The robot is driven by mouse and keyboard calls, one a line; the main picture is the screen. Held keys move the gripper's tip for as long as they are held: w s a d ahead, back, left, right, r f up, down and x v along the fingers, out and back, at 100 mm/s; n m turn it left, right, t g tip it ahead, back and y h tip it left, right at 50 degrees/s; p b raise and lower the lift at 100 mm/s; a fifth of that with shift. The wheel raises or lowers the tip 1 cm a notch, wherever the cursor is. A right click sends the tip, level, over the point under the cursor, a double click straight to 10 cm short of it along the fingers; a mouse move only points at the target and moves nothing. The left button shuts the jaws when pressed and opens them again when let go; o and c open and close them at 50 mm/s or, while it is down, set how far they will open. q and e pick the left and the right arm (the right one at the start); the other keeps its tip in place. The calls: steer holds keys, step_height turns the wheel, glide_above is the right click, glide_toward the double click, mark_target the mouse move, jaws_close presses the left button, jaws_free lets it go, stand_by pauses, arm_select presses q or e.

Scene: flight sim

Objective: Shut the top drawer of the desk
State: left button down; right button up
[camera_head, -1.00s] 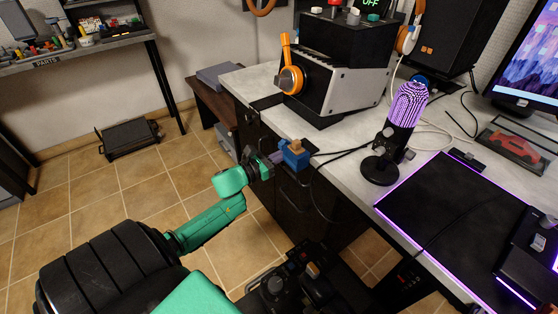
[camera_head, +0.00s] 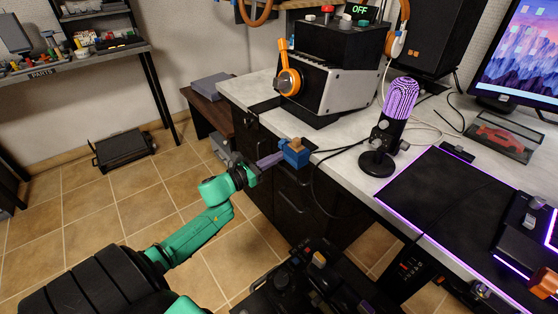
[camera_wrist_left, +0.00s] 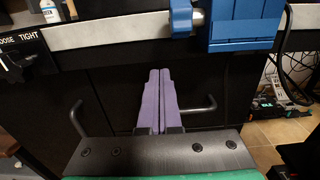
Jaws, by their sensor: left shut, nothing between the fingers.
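The desk (camera_head: 345,139) has a pale top and a dark front with drawers below it. The drawer front (camera_head: 292,200) is dark, and I cannot tell how far out the top drawer stands. My left gripper (camera_head: 272,160) is at the desk's front, just left of the blue vise. Its purple fingers are shut together and empty. In the left wrist view the fingers (camera_wrist_left: 160,85) point at the dark front below the pale desk edge. A dark curved handle (camera_wrist_left: 204,108) shows on either side, partly hidden behind them. My right gripper is out of view.
The blue vise (camera_head: 296,154) is fixed at the desk edge, close to the fingers. A dark control panel (camera_head: 300,283) is in front. Tiled floor (camera_head: 110,210) at left is free.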

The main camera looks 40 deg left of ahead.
arm_select(q)
steer(key=v, duration=0.9)
steer(key=shift+p, duration=0.3)
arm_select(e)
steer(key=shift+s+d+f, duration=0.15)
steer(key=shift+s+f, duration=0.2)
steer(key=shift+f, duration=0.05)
arm_select(q)
steer(key=shift+s+a+f, duration=0.1)
steer(key=shift+s, duration=0.05)
